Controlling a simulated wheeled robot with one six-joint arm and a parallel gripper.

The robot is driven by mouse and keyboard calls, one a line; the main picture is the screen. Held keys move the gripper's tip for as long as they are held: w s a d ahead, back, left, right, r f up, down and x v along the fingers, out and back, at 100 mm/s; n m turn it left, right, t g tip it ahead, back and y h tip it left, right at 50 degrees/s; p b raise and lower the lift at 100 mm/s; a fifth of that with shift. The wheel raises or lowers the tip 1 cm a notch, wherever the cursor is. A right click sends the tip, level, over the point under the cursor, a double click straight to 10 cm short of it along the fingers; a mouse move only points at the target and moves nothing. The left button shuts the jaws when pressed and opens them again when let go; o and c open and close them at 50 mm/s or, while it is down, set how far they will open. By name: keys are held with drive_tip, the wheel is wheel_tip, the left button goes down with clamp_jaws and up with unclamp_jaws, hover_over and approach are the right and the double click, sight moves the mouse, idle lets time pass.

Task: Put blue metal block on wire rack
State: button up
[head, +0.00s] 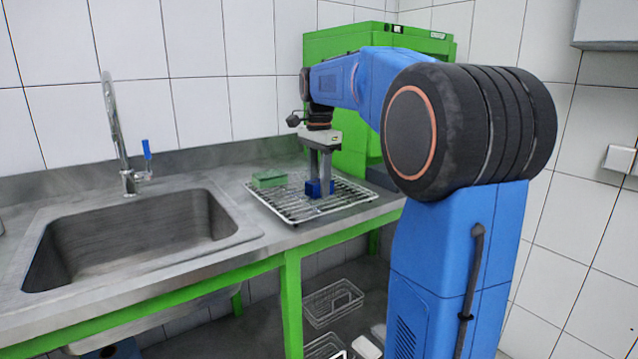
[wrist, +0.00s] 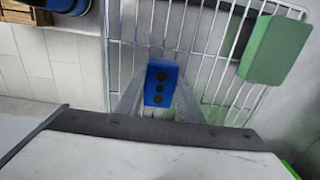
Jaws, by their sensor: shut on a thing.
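The blue metal block (head: 314,189) is between the fingers of my gripper (head: 319,184), at the wire rack (head: 290,212) on the counter. In the wrist view the blue block (wrist: 161,84) shows a face with dark round holes. The gripper fingers (wrist: 160,95) are shut on it from both sides. The wire rack (wrist: 205,55) lies behind the block in that view. The block is at or just above the wires; I cannot tell whether it touches them. The fingers point down and the block looks upright.
A green block (head: 269,179) lies on the rack's left part and also shows in the wrist view (wrist: 276,50). A sink (head: 140,240) with a tap (head: 122,140) is to the left. A green cabinet (head: 345,42) stands behind. Wire baskets (head: 333,303) are below.

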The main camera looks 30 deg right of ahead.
sight(319, 181)
drive_tip(key=shift+f, duration=0.15)
drive_tip(key=o, duration=1.3)
drive_tip(key=shift+c, duration=0.2)
wheel_tip(319, 181, up, 12)
drive_tip(key=shift+s, duration=0.1)
drive_tip(key=s+a+f+n+t, duration=0.1)
drive_tip(key=s+a+f+n, duration=0.4)
drive_tip(key=s+f, duration=0.4)
drive_tip(key=s+a+f+n+t, duration=0.2)
drive_tip(key=s+a+f+n, duration=0.3)
drive_tip(key=s+f, duration=0.5)
drive_tip(key=s+a+f+n+t, duration=0.1)
drive_tip(key=s+a+f+n, duration=0.4)
drive_tip(key=s+f+n, duration=0.2)
wheel_tip(319, 181, down, 4)
drive_tip(key=shift+s+a+n+t, duration=0.3)
drive_tip(key=shift+s+a+t, duration=0.1)
drive_tip(key=shift+s, duration=0.8)
